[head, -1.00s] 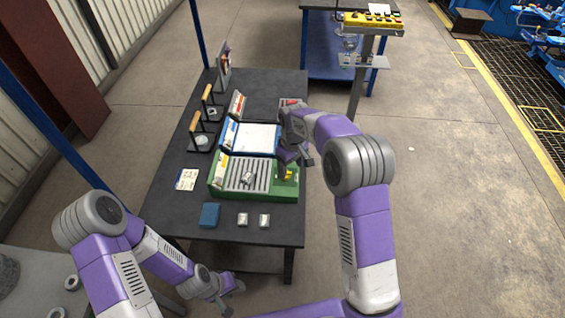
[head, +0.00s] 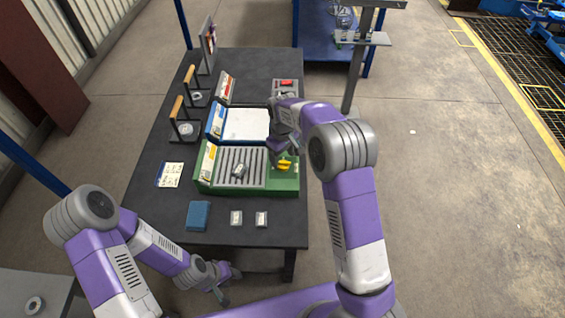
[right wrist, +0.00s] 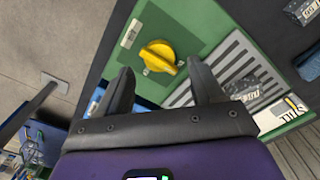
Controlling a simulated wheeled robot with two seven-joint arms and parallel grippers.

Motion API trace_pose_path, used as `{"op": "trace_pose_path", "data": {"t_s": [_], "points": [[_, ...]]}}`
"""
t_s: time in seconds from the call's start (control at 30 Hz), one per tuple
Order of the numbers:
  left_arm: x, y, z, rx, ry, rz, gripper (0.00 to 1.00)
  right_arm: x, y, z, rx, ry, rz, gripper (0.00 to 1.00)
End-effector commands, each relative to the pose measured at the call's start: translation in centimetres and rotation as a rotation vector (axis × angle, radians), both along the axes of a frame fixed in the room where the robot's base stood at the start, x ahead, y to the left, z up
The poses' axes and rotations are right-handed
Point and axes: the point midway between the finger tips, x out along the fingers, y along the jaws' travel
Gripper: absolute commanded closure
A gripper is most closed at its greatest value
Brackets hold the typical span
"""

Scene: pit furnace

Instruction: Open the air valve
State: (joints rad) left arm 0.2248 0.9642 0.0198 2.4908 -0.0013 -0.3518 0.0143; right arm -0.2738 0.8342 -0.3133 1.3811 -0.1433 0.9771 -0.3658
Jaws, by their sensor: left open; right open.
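The yellow valve knob (head: 284,164) sits on the right end of the green station (head: 245,190) on the dark table. My left gripper (head: 229,284) is open and empty, low at the table's front edge. The knob's far side is partly covered by my right gripper in the head view.
A grey slotted bed with a small metal block (head: 238,171) fills the green station's left. Behind it is a blue-framed white tray (head: 245,124). A blue block (head: 199,215) and two small pale blocks (head: 236,217) lie in front. A post stand (head: 358,75) rises behind right.

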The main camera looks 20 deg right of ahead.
Motion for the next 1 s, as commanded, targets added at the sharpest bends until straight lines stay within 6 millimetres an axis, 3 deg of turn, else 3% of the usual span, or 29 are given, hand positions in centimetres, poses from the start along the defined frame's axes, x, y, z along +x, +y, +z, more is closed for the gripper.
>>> {"op": "trace_pose_path", "data": {"t_s": [0.03,0.2,0.57,0.9,1.0], "points": [[0.0,0.0,-0.5,0.0,0.0,0.0,0.57,0.0,0.0,-1.1,0.0,0.001,0.0,0.33],[0.0,0.0,-1.0,0.0,0.0,0.0,0.57,0.0,0.0,-2.9,-0.001,0.0,0.0,0.33],[0.0,0.0,-1.0,0.0,0.0,0.0,0.57,0.0,0.0,-3.3,-0.001,0.0,0.0,0.33],[0.0,0.0,-1.0,0.0,0.0,0.0,0.57,0.0,-0.1,-3.3,-0.001,0.0,0.0,0.85],[0.0,0.0,-1.0,0.0,0.0,0.0,0.57,0.0,-0.1,-3.3,-0.002,-0.001,-0.001,0.87]]}}
